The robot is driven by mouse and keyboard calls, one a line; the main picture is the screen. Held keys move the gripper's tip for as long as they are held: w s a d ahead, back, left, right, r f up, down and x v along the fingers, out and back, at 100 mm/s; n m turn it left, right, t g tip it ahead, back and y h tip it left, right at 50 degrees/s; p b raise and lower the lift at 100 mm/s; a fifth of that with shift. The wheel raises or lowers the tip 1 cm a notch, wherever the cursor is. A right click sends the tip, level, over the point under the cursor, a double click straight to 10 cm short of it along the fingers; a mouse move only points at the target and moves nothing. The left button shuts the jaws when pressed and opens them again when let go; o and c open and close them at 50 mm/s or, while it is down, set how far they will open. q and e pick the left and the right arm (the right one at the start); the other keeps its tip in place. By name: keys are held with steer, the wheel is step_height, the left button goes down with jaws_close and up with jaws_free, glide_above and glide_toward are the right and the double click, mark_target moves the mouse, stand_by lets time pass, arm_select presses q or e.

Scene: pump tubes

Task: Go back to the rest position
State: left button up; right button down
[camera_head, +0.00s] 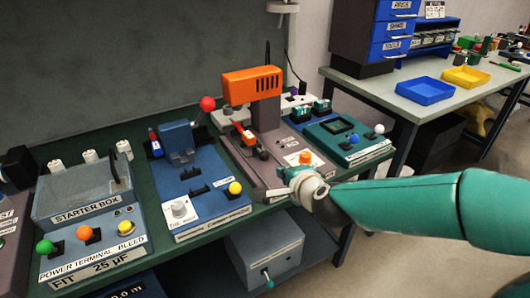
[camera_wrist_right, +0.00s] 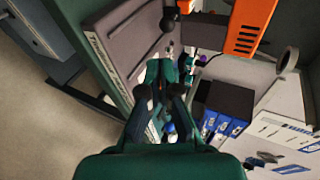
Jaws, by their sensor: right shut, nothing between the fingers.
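My right arm comes in from the right in the head view, teal, and ends over the front of the bench. My right gripper (camera_head: 287,174) is at its end, small and partly hidden by the wrist. In the right wrist view my right gripper (camera_wrist_right: 163,72) has its dark fingers together, with nothing visible between them. It is by the front edge of a grey-brown station with an orange-headed device (camera_head: 252,84). That orange head also shows in the wrist view (camera_wrist_right: 247,26). My left gripper is not in view.
The green bench (camera_head: 140,159) carries the starter box (camera_head: 85,190), a blue station (camera_head: 205,188) with a red-knobbed lever, and a teal station (camera_head: 345,137). A grey box (camera_head: 265,252) is below. A second table (camera_head: 405,104) holds blue (camera_head: 424,91) and yellow trays (camera_head: 466,77).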

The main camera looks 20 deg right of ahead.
steer(key=f+g+p, duration=0.1)
steer(key=f, duration=0.2)
steer(key=s+f+g+p, duration=0.1)
steer(key=f+p, duration=0.1)
steer(key=f, duration=0.2)
steer(key=a+f+n+g+p, duration=0.1)
steer(key=f+p, duration=0.1)
steer(key=f, duration=0.1)
steer(key=shift+s+a+f+g, duration=0.1)
steer(key=shift+s+f+g, duration=0.1)
steer(key=shift+s+g, duration=0.2)
steer(key=s+a+f+n+g+y+p, duration=0.2)
steer(key=s+a+f+n+g, duration=0.2)
steer(key=s, duration=0.7)
steer(key=s+a+f+n+g+y+p, duration=0.2)
steer(key=s+a+f+n+g+p, duration=0.1)
steer(key=s+a+f+n, duration=0.5)
steer(key=s+f+n+g, duration=0.1)
steer(key=s+f+n, duration=0.2)
steer(key=f, duration=0.3)
steer(key=shift+n+y+p, duration=0.3)
steer(key=shift+n+y, duration=0.1)
